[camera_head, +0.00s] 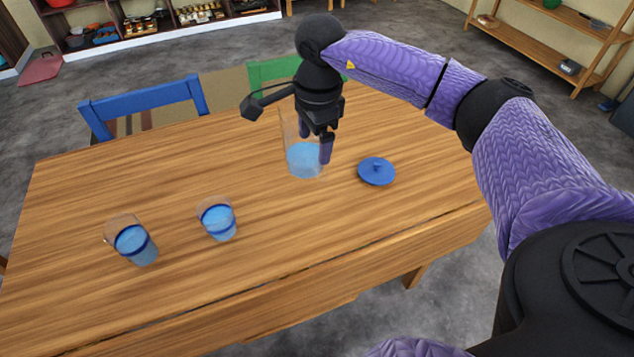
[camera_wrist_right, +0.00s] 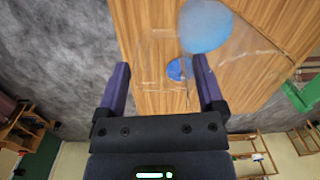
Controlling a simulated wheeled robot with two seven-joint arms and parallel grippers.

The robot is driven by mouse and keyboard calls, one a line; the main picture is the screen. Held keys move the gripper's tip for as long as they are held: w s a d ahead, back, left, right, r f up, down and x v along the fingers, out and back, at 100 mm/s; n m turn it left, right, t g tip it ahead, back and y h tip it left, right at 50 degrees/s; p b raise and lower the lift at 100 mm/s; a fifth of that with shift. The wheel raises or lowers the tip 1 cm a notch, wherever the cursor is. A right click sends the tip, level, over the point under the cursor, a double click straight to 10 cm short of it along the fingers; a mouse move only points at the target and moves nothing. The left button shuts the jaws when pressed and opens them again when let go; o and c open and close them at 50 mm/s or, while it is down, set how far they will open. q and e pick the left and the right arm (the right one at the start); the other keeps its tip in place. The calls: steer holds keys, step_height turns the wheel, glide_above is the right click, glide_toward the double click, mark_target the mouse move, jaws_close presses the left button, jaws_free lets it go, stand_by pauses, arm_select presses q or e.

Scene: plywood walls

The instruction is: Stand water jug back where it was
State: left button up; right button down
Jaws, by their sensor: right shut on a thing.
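The water jug (camera_head: 303,160) is clear, with blue water in its lower part. It looks about upright at the far middle of the wooden table (camera_head: 180,180); I cannot tell whether its base touches the top. My right gripper (camera_head: 314,142) is shut on the jug from above and hides part of its upper body. In the right wrist view, the jug's clear wall lies between the fingers (camera_wrist_right: 160,75), with its blue water (camera_wrist_right: 206,27) beyond. A blue lid (camera_head: 376,171) lies on the table right of the jug. My left gripper is not in view.
Two glasses of blue water, one at the left (camera_head: 135,243) and one nearer the middle (camera_head: 218,220), stand on the table left of the jug. A blue chair (camera_head: 145,97) and a green chair (camera_head: 273,69) are at the far edge. The front right of the table is clear.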

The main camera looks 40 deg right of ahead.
mark_target(317, 175)
steer(key=shift+m, duration=0.3)
step_height(317, 175, down, 10)
steer(key=b, duration=0.3)
steer(key=shift+d+f, duration=0.15)
steer(key=shift+f, duration=0.1)
jaws_free()
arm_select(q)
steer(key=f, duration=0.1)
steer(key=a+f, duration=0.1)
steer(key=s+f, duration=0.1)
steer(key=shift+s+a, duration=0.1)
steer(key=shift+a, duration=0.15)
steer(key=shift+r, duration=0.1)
